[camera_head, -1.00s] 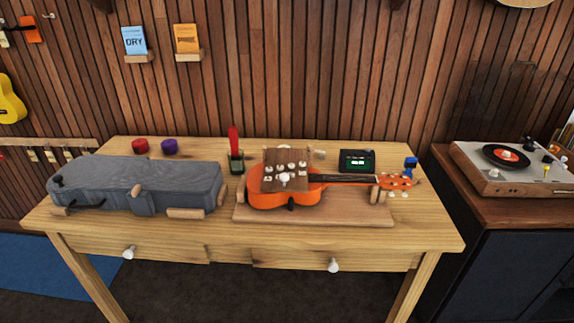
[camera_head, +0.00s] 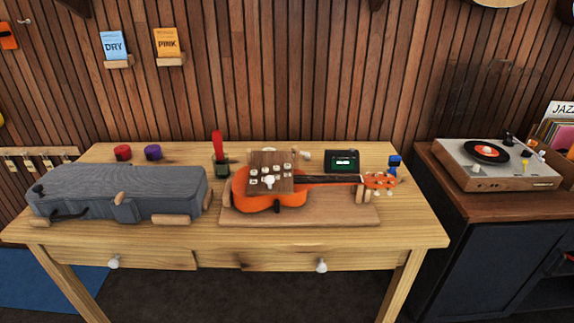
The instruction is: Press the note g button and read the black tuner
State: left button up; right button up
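A wooden panel with several small white buttons (camera_head: 268,172) stands over the body of an orange ukulele (camera_head: 275,204). The button labels are too small to read, so I cannot tell which is note g. A larger white knob (camera_head: 268,181) sits at the panel's lower middle. The black tuner (camera_head: 342,161) stands behind the ukulele neck with a lit green screen; its reading is too small to make out. The ukulele lies on a wooden board (camera_head: 300,217) with its headstock to the right. Neither of my grippers is in view.
A grey instrument case (camera_head: 120,190) lies on the left of the wooden table (camera_head: 200,232). Red (camera_head: 123,152) and purple (camera_head: 153,152) round items and a dark cup (camera_head: 220,165) stand behind. A record player (camera_head: 495,165) is on a cabinet at right.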

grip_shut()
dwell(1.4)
